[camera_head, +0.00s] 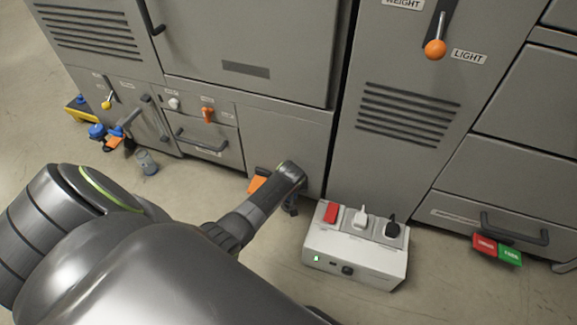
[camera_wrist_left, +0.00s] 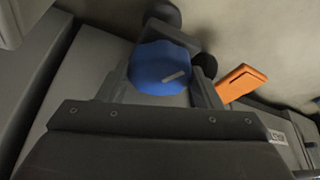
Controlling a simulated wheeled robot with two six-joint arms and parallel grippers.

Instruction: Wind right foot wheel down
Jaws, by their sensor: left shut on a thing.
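The right foot wheel, a blue knob (camera_wrist_left: 160,68) with a pale mark on its face, sits between the fingers of my left gripper (camera_wrist_left: 161,88) in the left wrist view. The gripper is shut on it. In the head view my left arm reaches down to the cabinet's lower edge, and the left gripper (camera_head: 291,207) is mostly hidden behind my wrist. The blue knob is hidden there. An orange pedal (camera_head: 257,183) shows beside the wrist, and it also lies right of the knob in the wrist view (camera_wrist_left: 242,83). My right gripper is not in view.
A white power box (camera_head: 350,262) with red, white and black plugs stands on the floor just right of my left wrist. Another blue wheel (camera_head: 96,131) is at the far left foot, near a grey cup (camera_head: 147,163). Red and green pedals (camera_head: 485,245) are at right.

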